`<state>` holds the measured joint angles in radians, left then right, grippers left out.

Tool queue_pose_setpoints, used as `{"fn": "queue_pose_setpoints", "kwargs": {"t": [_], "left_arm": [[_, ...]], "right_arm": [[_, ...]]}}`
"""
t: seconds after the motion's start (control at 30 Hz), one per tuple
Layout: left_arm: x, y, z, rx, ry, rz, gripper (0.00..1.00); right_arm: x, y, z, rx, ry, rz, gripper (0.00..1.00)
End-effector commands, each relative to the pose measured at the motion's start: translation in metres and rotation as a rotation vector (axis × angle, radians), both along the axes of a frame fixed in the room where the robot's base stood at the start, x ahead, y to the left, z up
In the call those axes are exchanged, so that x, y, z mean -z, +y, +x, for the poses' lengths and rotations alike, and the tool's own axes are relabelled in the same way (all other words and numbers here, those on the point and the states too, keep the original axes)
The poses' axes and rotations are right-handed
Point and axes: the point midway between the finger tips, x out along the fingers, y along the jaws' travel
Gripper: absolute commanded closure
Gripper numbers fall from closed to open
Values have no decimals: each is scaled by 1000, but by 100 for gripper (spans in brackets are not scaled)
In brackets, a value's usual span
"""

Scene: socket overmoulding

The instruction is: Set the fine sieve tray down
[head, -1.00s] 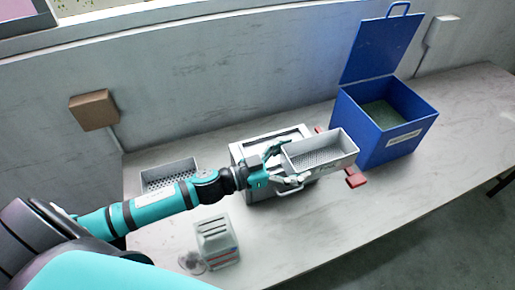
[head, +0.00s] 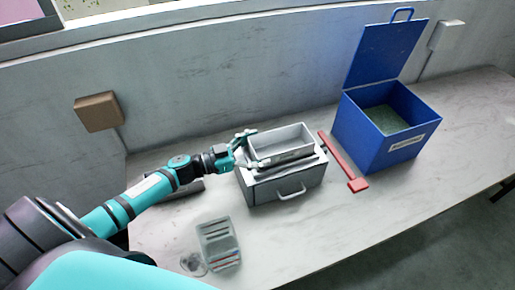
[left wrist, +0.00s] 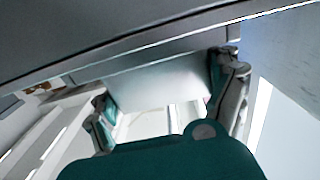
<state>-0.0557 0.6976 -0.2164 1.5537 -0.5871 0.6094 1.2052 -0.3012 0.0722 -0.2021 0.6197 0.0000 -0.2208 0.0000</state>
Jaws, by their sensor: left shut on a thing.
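The fine sieve tray (head: 280,157), a light grey rectangular tray with raised walls, is in the middle of the head view. My left gripper (head: 252,150) is shut on its left end, with one finger showing on the far side and one on the near side. The tray is over the top of a grey box (head: 290,188) with a front handle. I cannot tell whether it rests on the box or hangs just above. In the left wrist view, my left gripper's fingers (left wrist: 165,105) flank a pale grey surface. My right gripper is not in view.
An open blue bin (head: 385,143) stands farther right. A dark tray edge (head: 190,189) shows partly behind my arm. The right of the table is clear.

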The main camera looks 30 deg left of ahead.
Motion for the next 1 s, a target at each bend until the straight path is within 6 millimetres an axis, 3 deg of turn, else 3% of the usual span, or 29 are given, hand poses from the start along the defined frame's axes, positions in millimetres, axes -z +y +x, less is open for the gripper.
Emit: {"fn": "queue_pose_setpoints", "kwargs": {"t": [0.3, 0.33, 0.43, 0.77, 1.0], "left_arm": [[3, 0, 0, 0, -1, 0, 62], [4, 0, 0, -1, -1, 1, 12], [3, 0, 0, -1, -1, 1, 0], [-2, 0, 0, 0, -1, 1, 0], [4, 26, -30, -1, 6, 4, 0]], "right_arm": [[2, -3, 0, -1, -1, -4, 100], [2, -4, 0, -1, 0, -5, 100], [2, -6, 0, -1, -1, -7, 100], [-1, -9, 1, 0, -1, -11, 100], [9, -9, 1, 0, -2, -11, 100]]}}
